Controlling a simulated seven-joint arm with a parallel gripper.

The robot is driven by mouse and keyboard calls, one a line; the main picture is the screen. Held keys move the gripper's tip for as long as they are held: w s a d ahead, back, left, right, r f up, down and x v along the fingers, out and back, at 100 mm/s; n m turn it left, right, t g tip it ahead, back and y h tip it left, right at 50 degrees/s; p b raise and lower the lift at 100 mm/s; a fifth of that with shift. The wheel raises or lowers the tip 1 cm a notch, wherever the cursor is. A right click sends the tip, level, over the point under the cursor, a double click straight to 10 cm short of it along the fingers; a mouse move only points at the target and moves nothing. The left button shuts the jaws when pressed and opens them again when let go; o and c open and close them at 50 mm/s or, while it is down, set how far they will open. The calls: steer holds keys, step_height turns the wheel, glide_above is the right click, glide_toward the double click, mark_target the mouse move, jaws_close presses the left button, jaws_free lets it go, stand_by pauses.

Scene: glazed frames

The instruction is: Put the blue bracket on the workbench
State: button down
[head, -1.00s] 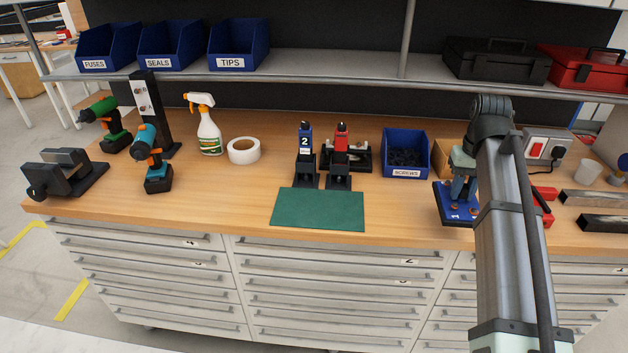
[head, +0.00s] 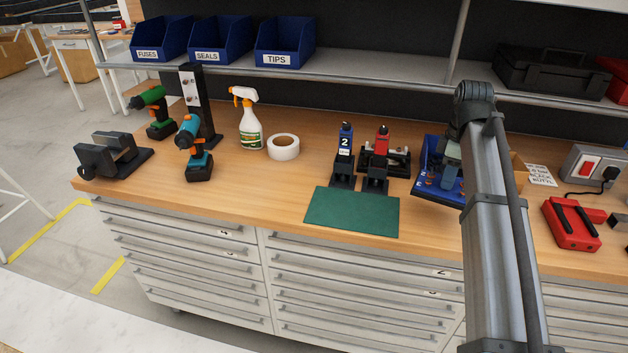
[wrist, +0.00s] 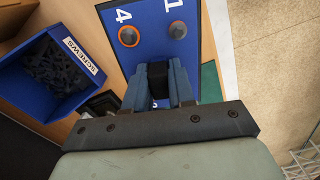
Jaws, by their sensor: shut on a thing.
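The blue bracket shows in the wrist view (wrist: 155,30) as a blue plate with numbers 4 and 1 and round bolts, one with an orange ring. My gripper (wrist: 160,82) is shut on a dark part at its near edge. In the head view the bracket (head: 437,194) hangs tilted at the end of my arm, right of the green mat; my gripper (head: 449,160) is partly hidden by the arm. The workbench (head: 245,190) has a wooden top over grey drawers. I cannot tell whether the bracket touches the top.
A green mat (head: 350,212) lies at the front edge. Behind it stand a blue tool marked 2 (head: 345,141) and a red tool (head: 382,142) in black stands. The screws bin (wrist: 55,70) is beside the bracket. A red case (head: 571,224) is at right.

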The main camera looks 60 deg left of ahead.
steer(key=shift+a+r+n, duration=0.15)
steer(key=shift+n, duration=1.25)
steer(key=shift+f, duration=5.05)
steer(key=shift+f, duration=0.1)
steer(key=c, duration=1)
jaws_free()
steer(key=shift+o, duration=0.2)
step_height(320, 180, up, 12)
steer(key=shift+r, duration=0.1)
